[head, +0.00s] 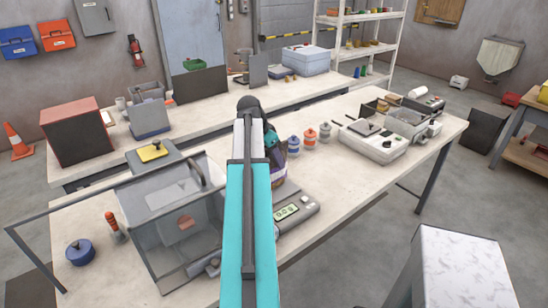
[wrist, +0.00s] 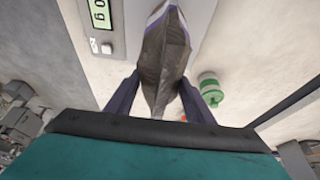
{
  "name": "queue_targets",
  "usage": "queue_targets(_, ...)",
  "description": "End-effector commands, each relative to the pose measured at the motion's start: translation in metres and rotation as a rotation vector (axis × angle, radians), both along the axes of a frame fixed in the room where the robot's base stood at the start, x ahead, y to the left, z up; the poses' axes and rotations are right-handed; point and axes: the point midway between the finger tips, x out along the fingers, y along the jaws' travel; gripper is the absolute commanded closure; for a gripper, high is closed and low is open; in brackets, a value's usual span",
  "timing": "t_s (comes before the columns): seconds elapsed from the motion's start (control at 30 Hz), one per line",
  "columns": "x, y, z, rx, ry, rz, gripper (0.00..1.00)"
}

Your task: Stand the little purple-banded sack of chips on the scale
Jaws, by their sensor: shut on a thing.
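The sack of chips, grey with a purple band (head: 279,174), is between the fingers of my gripper (head: 277,147), which is shut on it. In the wrist view the sack (wrist: 166,48) points up between the two dark fingers (wrist: 160,88) and overlaps the plate of the scale.
A clear-walled box (head: 165,235) stands left of my arm. Several small coloured-lid jars (head: 309,138) stand behind the scale, and a green one (wrist: 210,92) is close to my gripper. A grey machine (head: 375,139) is further right. Bare bench lies right of the scale.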

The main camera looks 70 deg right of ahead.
Motion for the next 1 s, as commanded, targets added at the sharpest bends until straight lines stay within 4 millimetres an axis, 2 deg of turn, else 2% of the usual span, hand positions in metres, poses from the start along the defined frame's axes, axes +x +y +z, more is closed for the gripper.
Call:
queue_targets(0.83, -0.001, -0.001, -0.009, -0.001, 0.001, -0.002, 0.92)
queue_targets(0.87, -0.001, -0.001, -0.009, -0.001, 0.000, -0.002, 0.47)
queue_targets(0.97, -0.001, -0.001, -0.008, -0.001, 0.001, -0.002, 0.30)
queue_targets(1.0, -0.001, -0.001, -0.008, -0.001, 0.001, -0.002, 0.30)
